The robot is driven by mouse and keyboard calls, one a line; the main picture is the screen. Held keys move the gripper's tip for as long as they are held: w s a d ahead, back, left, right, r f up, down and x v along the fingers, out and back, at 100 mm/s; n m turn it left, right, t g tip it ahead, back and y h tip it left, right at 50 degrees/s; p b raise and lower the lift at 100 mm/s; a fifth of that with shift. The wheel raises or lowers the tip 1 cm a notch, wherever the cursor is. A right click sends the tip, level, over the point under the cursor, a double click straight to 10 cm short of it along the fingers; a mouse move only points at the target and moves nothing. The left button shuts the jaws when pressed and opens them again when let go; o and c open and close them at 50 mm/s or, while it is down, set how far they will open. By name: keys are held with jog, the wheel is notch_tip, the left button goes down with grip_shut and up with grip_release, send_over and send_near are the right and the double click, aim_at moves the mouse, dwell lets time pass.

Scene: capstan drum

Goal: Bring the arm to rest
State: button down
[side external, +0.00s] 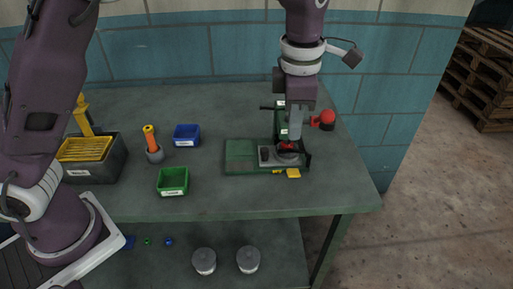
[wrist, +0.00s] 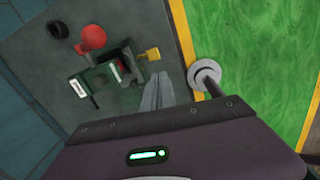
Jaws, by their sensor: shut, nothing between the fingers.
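My gripper (side external: 294,136) points down over the small green press-like fixture (side external: 248,155) on the right part of the bench. Its fingers are together with nothing between them. In the side view the fingertips overlap the fixture's grey part, and I cannot tell if they touch it. A lever with a red ball knob (side external: 327,119) sticks out to the right of the fixture. In the wrist view the shut fingers (wrist: 158,92) lie to the right of the fixture (wrist: 100,78) and appear apart from it. The red knob (wrist: 92,37) is above it. I cannot make out the drum clearly.
A blue bin (side external: 187,135), a green bin (side external: 173,181), an orange-handled tool in a cup (side external: 153,144) and a dark crate (side external: 92,160) with yellow contents stand left on the bench (side external: 225,197). Two grey cans sit on the lower shelf. The bench's front middle is clear.

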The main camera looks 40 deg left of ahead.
jog(key=s+a+r+m+t+h, duration=0.2)
jog(key=s+a+r+m, duration=0.8)
jog(key=s+m, duration=0.25)
jog(key=s+a+f+m+t, duration=0.1)
jog(key=s+a+m, duration=0.1)
jog(key=s+m, duration=0.4)
jog(key=s+a+f+m+t+y, duration=0.1)
jog(key=s+a+f+m, duration=0.1)
jog(key=s+m, duration=0.5)
jog(key=shift+s+a+t+y, duration=0.15)
jog(key=shift+s+t+y, duration=0.2)
jog(key=shift+s, duration=0.25)
